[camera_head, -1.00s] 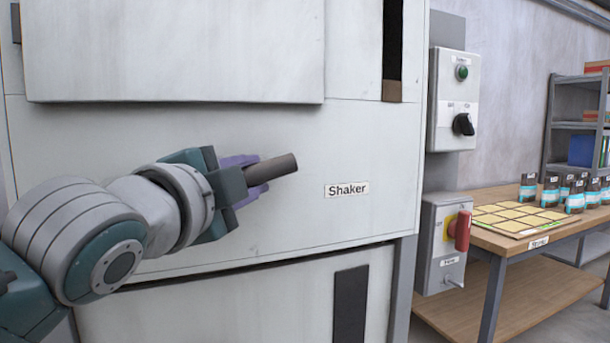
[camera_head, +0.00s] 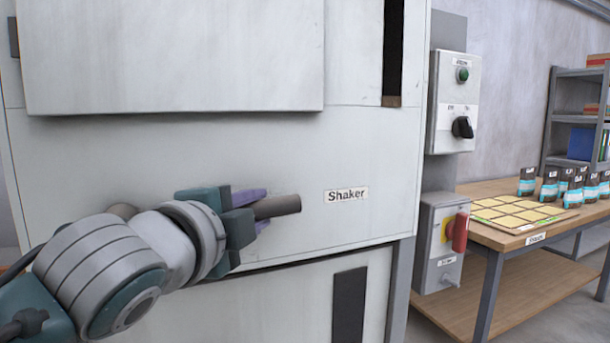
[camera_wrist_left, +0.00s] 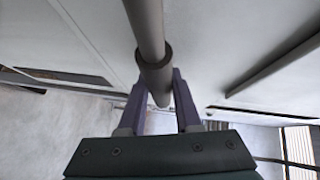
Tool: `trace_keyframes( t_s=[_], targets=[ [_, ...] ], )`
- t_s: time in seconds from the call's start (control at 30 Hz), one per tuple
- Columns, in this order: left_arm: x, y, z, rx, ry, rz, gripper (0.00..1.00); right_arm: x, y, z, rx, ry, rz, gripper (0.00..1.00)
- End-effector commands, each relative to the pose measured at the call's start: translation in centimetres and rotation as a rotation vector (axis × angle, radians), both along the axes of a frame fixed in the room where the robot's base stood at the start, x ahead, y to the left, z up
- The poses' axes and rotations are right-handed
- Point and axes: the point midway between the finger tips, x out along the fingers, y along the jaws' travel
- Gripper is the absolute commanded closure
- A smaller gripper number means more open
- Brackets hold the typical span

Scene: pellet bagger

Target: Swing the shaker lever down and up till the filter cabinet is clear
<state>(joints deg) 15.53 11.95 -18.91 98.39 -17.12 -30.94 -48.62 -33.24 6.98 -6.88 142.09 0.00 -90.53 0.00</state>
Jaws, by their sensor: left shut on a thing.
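The filter cabinet (camera_head: 120,150) is a large pale metal box that fills the left and middle of the head view. A label reading "Shaker" (camera_head: 346,194) is on its front. The shaker lever (camera_head: 278,206) is a dark grey bar with a thicker grip, left of the label. My left gripper (camera_head: 256,203) is shut on the lever near its end, and the tip pokes out to the right. In the left wrist view the lever's grip (camera_wrist_left: 155,78) lies between the two purple fingers. The lever's pivot is hidden in the head view. My right gripper is not seen.
A dark slot (camera_head: 393,50) with brown at its bottom is at the cabinet's upper right. Right of it are a switch box (camera_head: 452,100) and a box with a red handle (camera_head: 442,240). A wooden table (camera_head: 500,215) with a yellow-squared board and several jars stands further right.

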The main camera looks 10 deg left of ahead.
Motion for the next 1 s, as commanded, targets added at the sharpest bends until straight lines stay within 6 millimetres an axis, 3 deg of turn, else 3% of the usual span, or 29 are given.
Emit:
trace_keyframes(
  t_s=[0.1, 0.4, 0.7, 1.0],
  targets=[
    [0.0, 0.0, -1.0, 0.08, 0.055, 0.0, 1.0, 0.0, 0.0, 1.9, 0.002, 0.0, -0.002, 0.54],
    [-0.3, 0.5, -4.5, 0.253, 0.171, 0.001, 1.0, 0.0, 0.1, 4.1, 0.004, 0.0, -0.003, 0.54],
    [-0.6, 0.9, -6.5, 0.35, 0.235, 0.001, 1.0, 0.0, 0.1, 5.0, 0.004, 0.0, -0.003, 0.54],
    [-0.7, 1.1, -7.0, 0.369, 0.249, 0.001, 1.0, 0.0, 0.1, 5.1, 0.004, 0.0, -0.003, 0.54]
  ],
)
